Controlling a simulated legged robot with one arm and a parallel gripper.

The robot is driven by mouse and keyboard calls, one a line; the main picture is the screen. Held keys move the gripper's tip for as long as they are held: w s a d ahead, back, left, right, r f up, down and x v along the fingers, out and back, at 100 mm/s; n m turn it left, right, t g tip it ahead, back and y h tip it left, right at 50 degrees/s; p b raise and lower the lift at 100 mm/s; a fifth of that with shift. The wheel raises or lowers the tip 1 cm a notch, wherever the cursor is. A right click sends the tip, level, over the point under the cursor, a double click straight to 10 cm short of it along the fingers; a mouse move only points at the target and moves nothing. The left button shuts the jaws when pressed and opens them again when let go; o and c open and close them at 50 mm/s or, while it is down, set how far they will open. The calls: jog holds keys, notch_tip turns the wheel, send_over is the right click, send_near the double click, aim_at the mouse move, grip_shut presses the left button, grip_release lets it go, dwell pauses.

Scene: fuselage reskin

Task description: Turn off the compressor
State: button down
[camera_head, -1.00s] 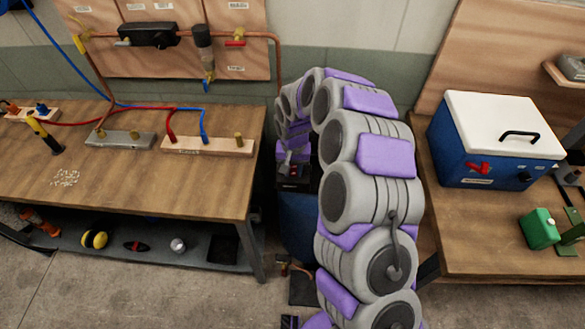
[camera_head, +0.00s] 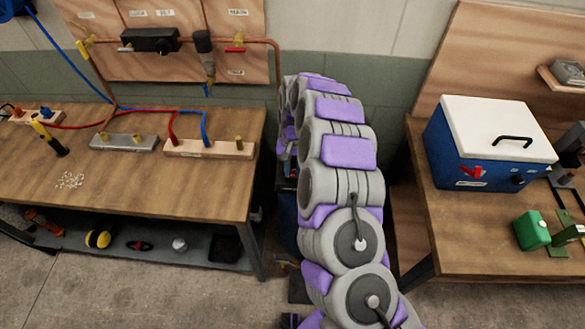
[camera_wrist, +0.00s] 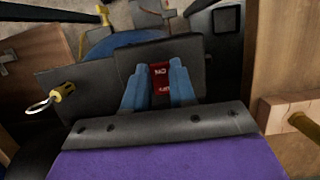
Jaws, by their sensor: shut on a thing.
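The compressor stands on the floor between the two benches. In the head view only a strip of its blue tank (camera_head: 287,215) shows beside my arm. In the wrist view its dark top box (camera_wrist: 90,95) fills the middle, with the rounded blue tank (camera_wrist: 110,42) behind. A red rocker switch (camera_wrist: 160,80) with white lettering sits on the box. My gripper (camera_wrist: 160,72) has its two blue fingers on either side of the switch, closed on it. Which way the switch is set I cannot tell. My gripper is hidden behind my arm in the head view.
A brass fitting with a ring (camera_wrist: 52,98) sticks out of the box at the left. The left bench (camera_head: 150,185) and right bench (camera_head: 465,235) leave a narrow gap. A blue cooler-like box (camera_head: 470,150) stands on the right bench.

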jog(key=shift+r, duration=0.1)
jog(key=c, duration=0.9)
grip_release()
jog(key=shift+a, duration=0.1)
jog(key=shift+r, duration=0.1)
jog(key=shift+p+v, duration=1.15)
jog(key=shift+v, duration=7.35)
jog(key=shift+w, duration=0.1)
